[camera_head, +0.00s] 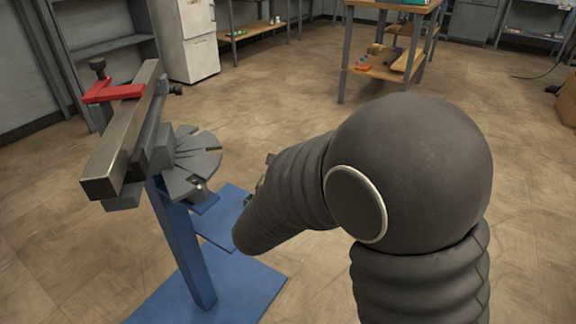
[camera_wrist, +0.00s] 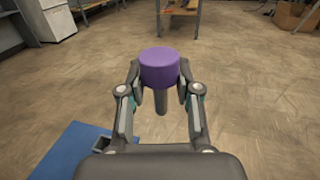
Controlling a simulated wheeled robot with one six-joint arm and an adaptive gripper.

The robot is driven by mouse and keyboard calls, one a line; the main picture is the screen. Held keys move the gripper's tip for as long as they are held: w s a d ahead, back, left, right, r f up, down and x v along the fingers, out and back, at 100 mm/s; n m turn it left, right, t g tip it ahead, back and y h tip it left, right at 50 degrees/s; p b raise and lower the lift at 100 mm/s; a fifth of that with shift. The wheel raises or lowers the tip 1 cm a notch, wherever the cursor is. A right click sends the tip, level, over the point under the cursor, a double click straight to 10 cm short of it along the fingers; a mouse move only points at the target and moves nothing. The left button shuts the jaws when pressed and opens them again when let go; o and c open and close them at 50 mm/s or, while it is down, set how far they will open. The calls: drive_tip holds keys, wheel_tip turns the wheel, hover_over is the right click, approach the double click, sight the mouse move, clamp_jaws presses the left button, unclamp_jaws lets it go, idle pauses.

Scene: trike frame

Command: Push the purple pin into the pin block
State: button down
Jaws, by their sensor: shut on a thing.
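The purple pin (camera_wrist: 159,70) has a wide round purple head and a grey shank pointing down, and it shows in the wrist view. My gripper (camera_wrist: 160,80) is shut on the pin, with a fingertip on each side of its head. The pin is held in the air with open floor behind it. In the head view my dark arm hides the gripper and the pin. I cannot make out the pin block for certain; a grey slotted fixture (camera_head: 192,165) stands at the left in the head view.
The fixture sits on a blue post (camera_head: 185,245) with a blue base plate (camera_head: 215,290). A metal bar (camera_head: 125,130) with a red clamp (camera_head: 112,91) lies on top. A wooden table (camera_head: 390,65) stands at the back. The floor between is clear.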

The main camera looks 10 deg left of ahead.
drive_tip(key=shift+r+p, duration=0.5)
drive_tip(key=shift+r, duration=0.4)
drive_tip(key=shift+d, duration=0.1)
